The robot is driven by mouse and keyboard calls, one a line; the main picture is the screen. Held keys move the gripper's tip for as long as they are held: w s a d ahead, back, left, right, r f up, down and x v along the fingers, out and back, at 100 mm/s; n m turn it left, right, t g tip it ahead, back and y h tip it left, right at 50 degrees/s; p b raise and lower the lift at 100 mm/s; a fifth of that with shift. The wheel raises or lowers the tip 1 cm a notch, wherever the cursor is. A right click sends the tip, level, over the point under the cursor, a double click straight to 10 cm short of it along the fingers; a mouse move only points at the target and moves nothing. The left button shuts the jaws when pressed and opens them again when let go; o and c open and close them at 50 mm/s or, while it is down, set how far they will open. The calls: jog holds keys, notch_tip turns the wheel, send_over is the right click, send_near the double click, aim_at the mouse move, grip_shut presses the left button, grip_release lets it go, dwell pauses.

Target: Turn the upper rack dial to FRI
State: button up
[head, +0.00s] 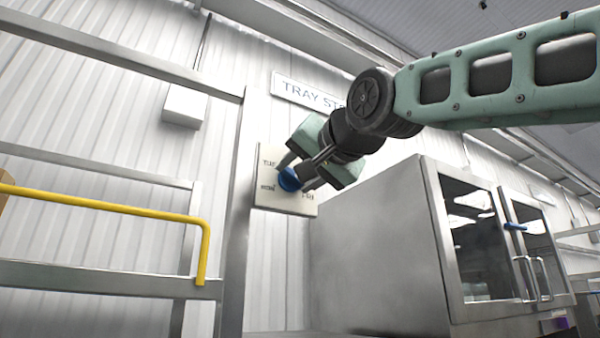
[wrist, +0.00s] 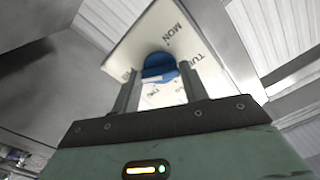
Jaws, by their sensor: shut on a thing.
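The blue dial (head: 289,180) sits on a cream plate (head: 270,199) fixed to the upright post of the rack. The plate carries day labels: TUE at upper left, MON at lower left, and a partly covered one at lower right that looks like FRI. My gripper (head: 297,174) reaches in from the right and is shut on the dial. In the wrist view the dial (wrist: 158,67) sits between my two fingers, with MON and TUE readable beside it on the plate (wrist: 135,38). Which label the dial points to cannot be told.
A steel cabinet (head: 365,240) with glass doors stands right of the plate. A yellow rail (head: 120,207) and steel rack bars (head: 110,280) lie to the left. A wall sign (head: 300,90) above is partly hidden by my arm. A grey box (head: 185,106) hangs on the wall.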

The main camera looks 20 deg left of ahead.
jog(key=shift+f, duration=0.2)
jog(key=o, duration=1)
jog(key=shift+r, duration=0.1)
jog(key=b+v, duration=0.7)
jog(key=v, duration=1)
jog(key=shift+s+d, duration=0.1)
jog(key=shift+s, duration=0.1)
